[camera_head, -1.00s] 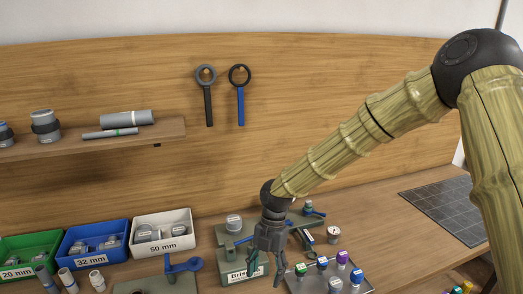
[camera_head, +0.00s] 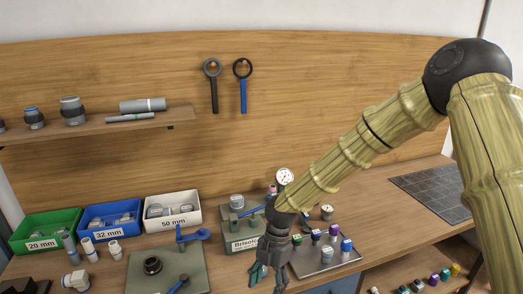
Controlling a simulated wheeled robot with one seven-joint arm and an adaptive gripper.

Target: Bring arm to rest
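My gripper (camera_head: 267,279) hangs at the end of my bamboo-textured arm, low in the picture, pointing down. Its two fingers stand apart and I see nothing held between them. It is in front of the green manifold plate with the "Brisol..." label (camera_head: 240,244) and left of a grey tray (camera_head: 330,260) with several coloured-cap fittings. My wrist and forearm hide part of the manifold behind them.
A green plate (camera_head: 190,278) with blue-handled valves lies left of my gripper. The green (camera_head: 42,228), blue (camera_head: 110,219) and white (camera_head: 170,211) bins stand behind. A round gauge (camera_head: 285,177) shows beside my forearm. A dark grid mat (camera_head: 432,187) lies clear at right.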

